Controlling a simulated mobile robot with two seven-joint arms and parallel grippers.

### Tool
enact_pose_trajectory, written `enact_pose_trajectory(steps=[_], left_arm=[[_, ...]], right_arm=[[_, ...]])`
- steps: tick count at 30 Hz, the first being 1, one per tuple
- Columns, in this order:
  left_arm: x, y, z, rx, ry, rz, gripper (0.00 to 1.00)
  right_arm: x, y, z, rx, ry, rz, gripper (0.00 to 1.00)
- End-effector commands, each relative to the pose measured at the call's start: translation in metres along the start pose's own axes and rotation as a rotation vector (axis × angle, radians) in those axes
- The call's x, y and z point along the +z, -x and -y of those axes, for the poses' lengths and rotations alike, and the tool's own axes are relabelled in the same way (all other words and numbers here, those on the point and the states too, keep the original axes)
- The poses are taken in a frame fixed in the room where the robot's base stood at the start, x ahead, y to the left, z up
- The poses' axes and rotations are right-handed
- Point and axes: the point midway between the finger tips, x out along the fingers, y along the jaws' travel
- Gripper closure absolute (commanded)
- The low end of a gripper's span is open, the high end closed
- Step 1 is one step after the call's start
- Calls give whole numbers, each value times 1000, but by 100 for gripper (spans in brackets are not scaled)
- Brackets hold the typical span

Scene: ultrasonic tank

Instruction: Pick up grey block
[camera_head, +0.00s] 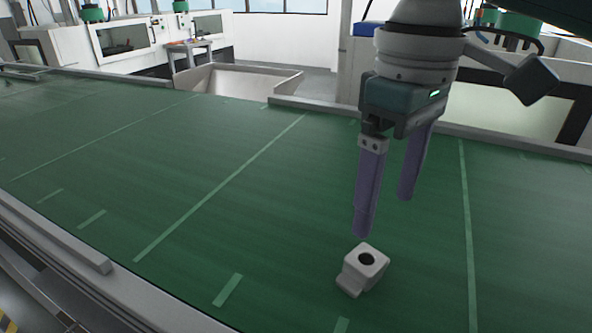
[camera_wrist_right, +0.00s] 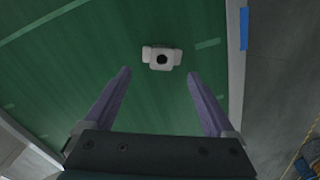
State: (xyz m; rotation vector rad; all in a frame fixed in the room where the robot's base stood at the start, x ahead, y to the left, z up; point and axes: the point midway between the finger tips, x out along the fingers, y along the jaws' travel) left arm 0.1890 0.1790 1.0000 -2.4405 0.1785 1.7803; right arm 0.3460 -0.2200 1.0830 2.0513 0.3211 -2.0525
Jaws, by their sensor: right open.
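The grey block (camera_head: 363,269) is a small light block with a dark round hole in its top and a lower step on its side. It lies on the green surface in the lower right of the head view. In the right wrist view the block (camera_wrist_right: 161,58) sits just beyond the fingertips, roughly midway between them. My right gripper (camera_head: 384,217) is open and empty, its purple fingers pointing down above and behind the block. It also shows in the right wrist view (camera_wrist_right: 159,72). My left gripper is not in view.
The green conveyor-like surface (camera_head: 130,190) has pale stripes and is otherwise clear around the block. A grey rail (camera_head: 60,243) runs along its near edge. A metal bin (camera_head: 238,80) stands beyond the far edge, with white machines (camera_head: 125,40) behind.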

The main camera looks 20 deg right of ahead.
Motion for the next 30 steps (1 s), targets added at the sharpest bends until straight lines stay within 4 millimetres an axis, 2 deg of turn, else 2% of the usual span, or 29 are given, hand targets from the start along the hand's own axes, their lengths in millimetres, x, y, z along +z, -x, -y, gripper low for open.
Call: enact_pose_trajectory(steps=[3,11,18,27,30], left_arm=[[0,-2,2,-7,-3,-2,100],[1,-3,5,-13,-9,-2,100],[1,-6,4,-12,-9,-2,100],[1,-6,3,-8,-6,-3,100],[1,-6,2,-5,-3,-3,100]], right_arm=[[1,-21,0,0,1,6,10],[-1,-47,0,0,1,3,10],[-4,-84,1,0,2,3,10],[-4,-90,1,1,3,0,10],[-4,-90,1,1,3,0,19]])
